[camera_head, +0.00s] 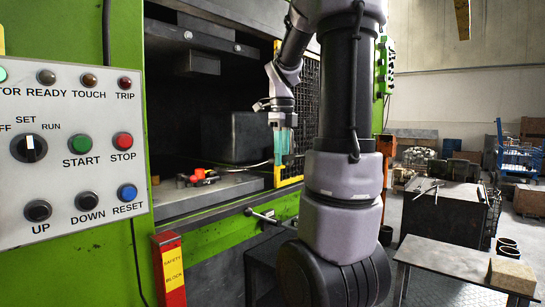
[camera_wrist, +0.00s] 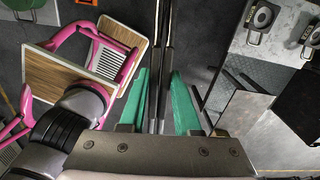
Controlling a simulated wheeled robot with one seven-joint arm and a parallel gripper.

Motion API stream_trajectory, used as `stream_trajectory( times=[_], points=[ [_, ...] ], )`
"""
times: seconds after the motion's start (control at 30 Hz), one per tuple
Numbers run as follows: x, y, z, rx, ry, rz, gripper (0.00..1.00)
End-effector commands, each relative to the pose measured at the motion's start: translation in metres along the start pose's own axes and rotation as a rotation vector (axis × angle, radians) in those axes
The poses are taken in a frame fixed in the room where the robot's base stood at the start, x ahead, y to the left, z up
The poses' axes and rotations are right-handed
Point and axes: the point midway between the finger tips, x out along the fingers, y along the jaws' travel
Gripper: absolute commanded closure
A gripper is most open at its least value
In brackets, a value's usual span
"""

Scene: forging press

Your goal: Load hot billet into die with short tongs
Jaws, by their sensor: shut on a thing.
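My gripper (camera_head: 283,148) hangs fingers down in front of the press opening in the head view. In the wrist view its green fingers (camera_wrist: 159,98) are shut on two dark parallel bars, which look like the handles of the short tongs (camera_wrist: 165,28). The bars run out past the top edge, so their far end is hidden. A dark block (camera_head: 235,137), possibly part of the die, sits inside the press, left of my gripper. A small orange-red object (camera_head: 200,176) lies on the press bed (camera_head: 223,190).
A yellow-edged mesh guard (camera_head: 304,95) stands behind my gripper. A low table (camera_head: 455,262) is at the lower right. A pink-framed chair (camera_wrist: 116,58) shows in the wrist view.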

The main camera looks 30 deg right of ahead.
Motion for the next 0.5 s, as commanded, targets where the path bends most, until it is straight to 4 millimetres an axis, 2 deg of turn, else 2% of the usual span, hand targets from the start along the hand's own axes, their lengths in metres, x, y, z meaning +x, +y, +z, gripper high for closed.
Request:
stream_trajectory(
  times=[0.5],
  points=[
    [-0.008,0.002,-0.059,0.001,-0.002,0.000,1.00]
  ],
)
